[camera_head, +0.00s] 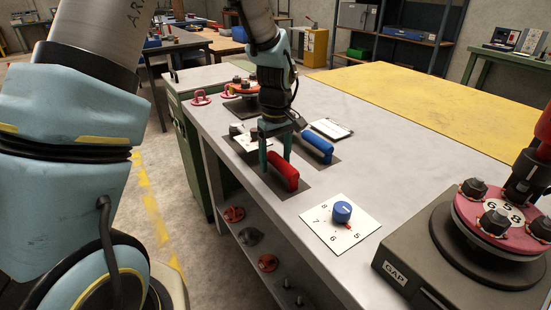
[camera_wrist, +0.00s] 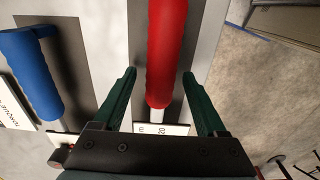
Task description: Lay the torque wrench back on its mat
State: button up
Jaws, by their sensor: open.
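A red-handled tool (camera_head: 285,173) lies on a dark mat (camera_head: 299,194) on the grey bench. Its red handle (camera_wrist: 167,50) also shows in the wrist view, with a metal shaft and a small white scale plate at its near end. My gripper (camera_head: 275,168) is over this tool. Its green fingers (camera_wrist: 159,78) stand apart, one on each side of the handle, with visible gaps. A blue-handled tool (camera_head: 318,147) lies beside it on another dark mat; its bent blue handle (camera_wrist: 32,75) is left in the wrist view. I cannot tell which is the torque wrench.
A white dial card (camera_head: 339,224) with a blue knob (camera_head: 342,211) lies nearer. A white sheet (camera_head: 331,128) lies behind the blue tool. A yellow surface (camera_head: 430,110) lies beyond.

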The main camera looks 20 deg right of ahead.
notch_tip(320, 180, up, 10)
jog(key=shift+f+b, duration=0.1)
jog(key=shift+b, duration=0.75)
jog(key=shift+r, duration=0.5)
jog(key=s+a+f+m, duration=0.1)
jog(key=s+a+f, duration=0.1)
jog(key=a, duration=1.3)
jog(key=s+a+f+m+t, duration=0.1)
jog(key=s+a+f+m, duration=0.1)
jog(key=a, duration=1.3)
jog(key=shift+f, duration=0.5)
